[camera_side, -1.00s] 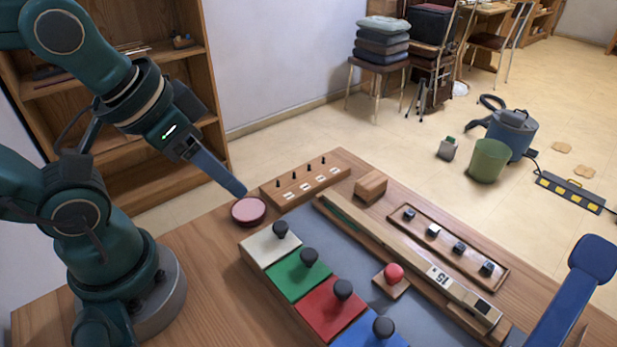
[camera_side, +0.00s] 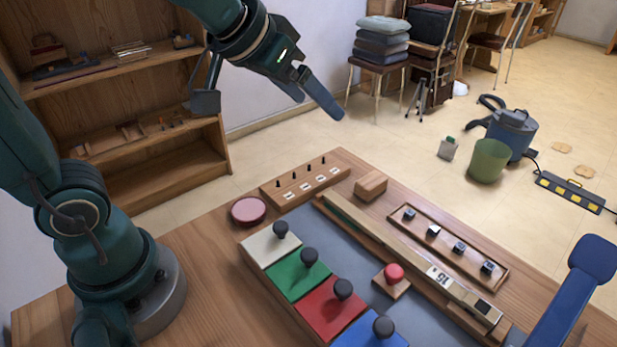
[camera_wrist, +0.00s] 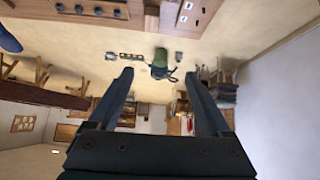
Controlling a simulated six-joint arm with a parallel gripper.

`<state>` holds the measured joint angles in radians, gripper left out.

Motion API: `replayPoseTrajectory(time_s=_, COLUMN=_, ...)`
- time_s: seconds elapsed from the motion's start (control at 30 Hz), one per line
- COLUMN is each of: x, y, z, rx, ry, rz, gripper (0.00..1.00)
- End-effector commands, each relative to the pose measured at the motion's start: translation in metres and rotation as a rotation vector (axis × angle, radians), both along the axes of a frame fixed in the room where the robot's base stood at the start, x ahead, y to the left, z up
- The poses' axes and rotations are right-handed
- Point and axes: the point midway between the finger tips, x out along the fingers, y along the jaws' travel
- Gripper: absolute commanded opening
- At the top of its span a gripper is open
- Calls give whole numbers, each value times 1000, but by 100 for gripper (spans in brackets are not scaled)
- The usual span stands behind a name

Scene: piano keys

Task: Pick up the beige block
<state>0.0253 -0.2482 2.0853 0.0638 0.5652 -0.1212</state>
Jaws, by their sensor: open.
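The beige block (camera_side: 262,248) is a flat cream square with a black knob on top. It sits at the far left end of a row of coloured blocks on the table in the side view. My gripper (camera_side: 320,108) is open and empty, high above the table's back edge, well up and to the right of the block. In the wrist view, the two fingers of my gripper (camera_wrist: 159,73) are spread apart with nothing between them. I cannot make out the beige block in that view.
Green (camera_side: 290,277), red (camera_side: 322,308) and blue (camera_side: 360,334) knobbed blocks stand beside it. A pink round dish (camera_side: 248,210), a pegged wooden rack (camera_side: 306,184), a small wooden block (camera_side: 370,187) and a long wooden rail (camera_side: 400,250) are nearby. The table's left front is bare.

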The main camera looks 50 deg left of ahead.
Motion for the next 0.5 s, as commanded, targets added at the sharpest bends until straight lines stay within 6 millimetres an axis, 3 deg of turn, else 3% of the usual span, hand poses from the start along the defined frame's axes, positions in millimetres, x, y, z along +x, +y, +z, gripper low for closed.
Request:
replayPoseTrajectory(time_s=0.1, x=37, y=-4, z=-14, rx=-1, ry=10, rz=-6, gripper=82)
replayPoseTrajectory(time_s=0.3, x=88, y=-13, z=-55, rx=-1, ry=43, rz=-19, gripper=82)
replayPoseTrajectory(time_s=0.5, x=112, y=-21, z=-111, rx=8, ry=121, rz=-39, gripper=82)
